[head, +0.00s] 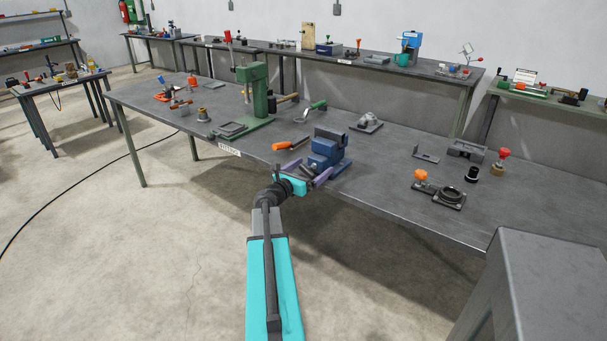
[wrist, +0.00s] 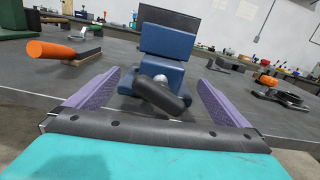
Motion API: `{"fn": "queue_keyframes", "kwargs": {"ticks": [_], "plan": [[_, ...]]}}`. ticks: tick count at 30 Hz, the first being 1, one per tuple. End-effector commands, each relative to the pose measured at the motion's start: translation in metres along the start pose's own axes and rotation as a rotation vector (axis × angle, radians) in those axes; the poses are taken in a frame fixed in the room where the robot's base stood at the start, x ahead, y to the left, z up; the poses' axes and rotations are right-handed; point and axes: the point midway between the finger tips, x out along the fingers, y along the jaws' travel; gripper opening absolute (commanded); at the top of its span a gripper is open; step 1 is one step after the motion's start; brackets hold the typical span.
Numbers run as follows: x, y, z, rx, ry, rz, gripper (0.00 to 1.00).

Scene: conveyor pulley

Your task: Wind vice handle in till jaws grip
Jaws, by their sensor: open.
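The blue vice (head: 326,150) stands near the front edge of the grey bench, in the middle of the head view. In the wrist view the vice (wrist: 166,55) is straight ahead, with a dark jaw block at its top. Its dark handle (wrist: 162,95) with a pale round screw end faces me and slants down to the right. My gripper (head: 304,173) is in front of the vice with its purple fingers apart. In the wrist view my gripper (wrist: 160,92) has one finger on each side of the handle. I cannot tell whether either finger touches it. The jaw gap is not clear.
An orange-handled tool (head: 291,145) lies left of the vice; it also shows in the wrist view (wrist: 52,50). A green press (head: 254,90) stands farther left. A grey clamp part (head: 369,122) is behind right. An orange-knobbed fixture (head: 440,190) sits right, with clear bench between.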

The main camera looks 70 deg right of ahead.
Motion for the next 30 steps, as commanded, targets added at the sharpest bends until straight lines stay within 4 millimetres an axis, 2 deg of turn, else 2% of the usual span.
{"fn": "queue_keyframes", "kwargs": {"ticks": [24, 30], "plan": [[-0.055, 0.000, 0.000, 0.000, 0.001, 0.001, 1.00], [-0.061, 0.000, 0.000, 0.000, 0.000, 0.000, 1.00]]}}
